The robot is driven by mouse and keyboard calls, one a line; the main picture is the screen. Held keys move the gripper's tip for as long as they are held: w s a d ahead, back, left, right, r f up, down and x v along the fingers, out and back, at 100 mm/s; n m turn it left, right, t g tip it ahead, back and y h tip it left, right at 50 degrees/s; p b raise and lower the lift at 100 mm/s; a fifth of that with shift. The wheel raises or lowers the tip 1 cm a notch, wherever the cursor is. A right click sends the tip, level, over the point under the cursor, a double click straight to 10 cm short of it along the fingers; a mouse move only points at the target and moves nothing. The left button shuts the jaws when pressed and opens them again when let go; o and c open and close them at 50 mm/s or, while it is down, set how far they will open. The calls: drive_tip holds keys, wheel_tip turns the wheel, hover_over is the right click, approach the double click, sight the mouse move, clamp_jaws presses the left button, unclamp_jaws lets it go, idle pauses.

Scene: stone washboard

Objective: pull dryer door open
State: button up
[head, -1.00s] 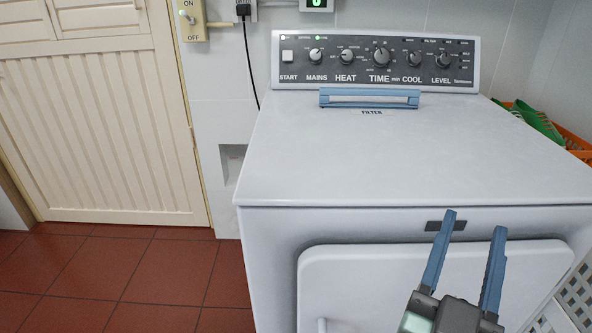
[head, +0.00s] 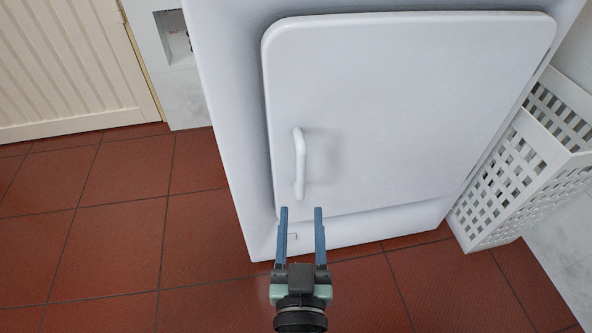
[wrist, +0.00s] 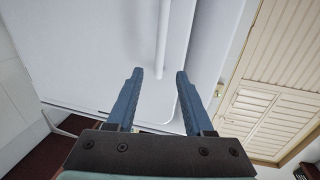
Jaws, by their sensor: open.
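The dryer door (head: 410,110) is a white panel with rounded corners on the front of the white dryer. It looks shut. Its white vertical bar handle (head: 299,163) is near the door's left edge. My gripper (head: 301,210) is open and empty, with two blue fingers, just below the handle in the head view. In the wrist view, the handle (wrist: 163,45) runs down toward the gap between the open fingers (wrist: 156,74). I see no contact between fingers and handle.
A white perforated basket (head: 520,160) stands close to the dryer's right side. A cream slatted door (head: 65,65) is at the left. The red tiled floor (head: 110,240) is clear to the left and in front of the dryer.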

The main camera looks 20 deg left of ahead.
sight(301, 172)
drive_tip(key=b+x, duration=0.2)
drive_tip(key=x, duration=0.9)
drive_tip(key=shift+w+a, duration=0.1)
drive_tip(key=shift+w, duration=0.2)
clamp_jaws()
idle(1.0)
